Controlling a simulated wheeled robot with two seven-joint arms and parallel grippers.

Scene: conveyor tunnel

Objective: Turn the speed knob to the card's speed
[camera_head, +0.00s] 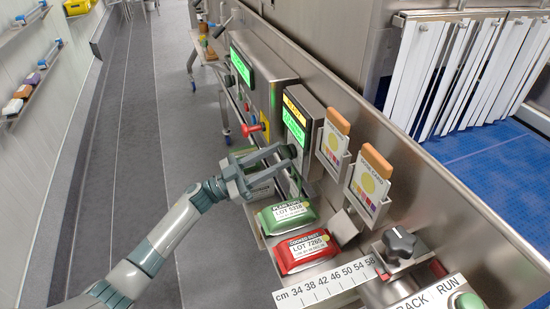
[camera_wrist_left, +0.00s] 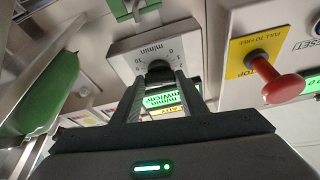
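My left gripper (camera_head: 288,156) reaches in from the left to the control panel. In the left wrist view its two fingers (camera_wrist_left: 161,84) stand on either side of the dark speed knob (camera_wrist_left: 160,70) and appear to be against its sides. The knob sits on a pale dial plate (camera_wrist_left: 125,55) marked m/min with numbers around it. The knob's pointer is not clear. Two cards with orange tops, a nearer card (camera_head: 370,187) and a farther card (camera_head: 331,143), stand in holders; their speed text is too small to read. My right gripper is not in view.
A red stop button (camera_wrist_left: 285,89) sticks out beside the dial; it also shows in the head view (camera_head: 256,128). A green pouch (camera_head: 287,215) and a red pouch (camera_head: 305,251) lie below the panel. Another black knob (camera_head: 399,242) is near the cm scale (camera_head: 330,285).

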